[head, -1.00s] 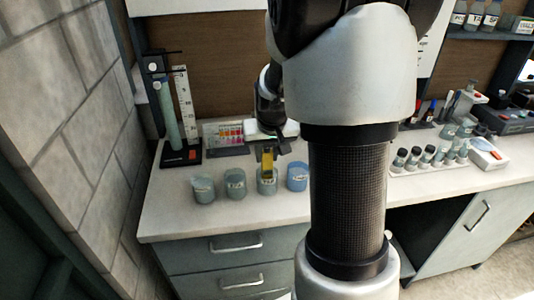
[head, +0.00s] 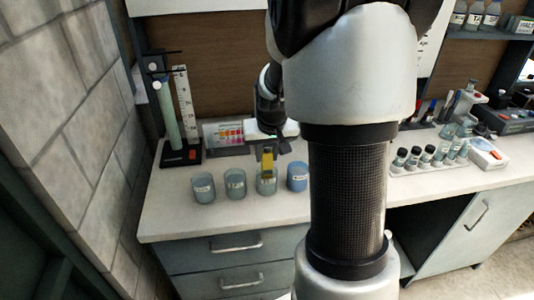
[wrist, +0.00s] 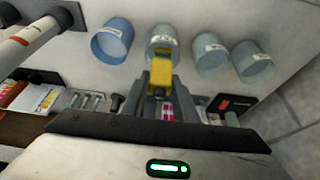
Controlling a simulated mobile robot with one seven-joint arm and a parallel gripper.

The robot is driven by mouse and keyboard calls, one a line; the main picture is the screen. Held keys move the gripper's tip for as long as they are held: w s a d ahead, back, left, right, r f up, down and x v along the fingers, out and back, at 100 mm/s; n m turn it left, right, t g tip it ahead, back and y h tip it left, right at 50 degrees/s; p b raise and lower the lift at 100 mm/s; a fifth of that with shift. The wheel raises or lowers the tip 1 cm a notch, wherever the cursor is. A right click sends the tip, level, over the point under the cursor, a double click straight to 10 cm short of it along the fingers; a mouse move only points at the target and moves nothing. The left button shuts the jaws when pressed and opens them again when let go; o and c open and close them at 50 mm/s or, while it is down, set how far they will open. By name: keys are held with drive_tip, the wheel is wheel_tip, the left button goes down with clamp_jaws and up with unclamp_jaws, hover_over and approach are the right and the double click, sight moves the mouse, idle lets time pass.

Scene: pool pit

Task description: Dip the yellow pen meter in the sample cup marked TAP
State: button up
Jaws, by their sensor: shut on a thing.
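The yellow pen meter (head: 267,160) is upright at the third sample cup from the left, and its lower part overlaps the cup (head: 266,187). It also shows in the wrist view (wrist: 161,70), in front of that cup's mouth. I cannot tell for sure how deep its tip sits. My gripper (head: 268,152) is above the cup and shut on the pen meter; in the wrist view its fingers (wrist: 163,98) run up to the pen. The cups carry white labels too small to read, so I cannot tell which is TAP.
Two grey-green cups (head: 203,188) (head: 235,184) stand to the left and a blue cup (head: 297,177) close to the right. Behind are a colour chart (head: 226,134) and a tall tube stand (head: 180,150). A vial rack (head: 428,163) stands right. The front counter strip is clear.

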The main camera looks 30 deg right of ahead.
drive_tip(key=shift+r, duration=0.1)
idle(0.3)
drive_tip(key=shift+r+p, duration=3.5)
drive_tip(key=shift+r, duration=1.6)
drive_tip(key=shift+d, duration=0.1)
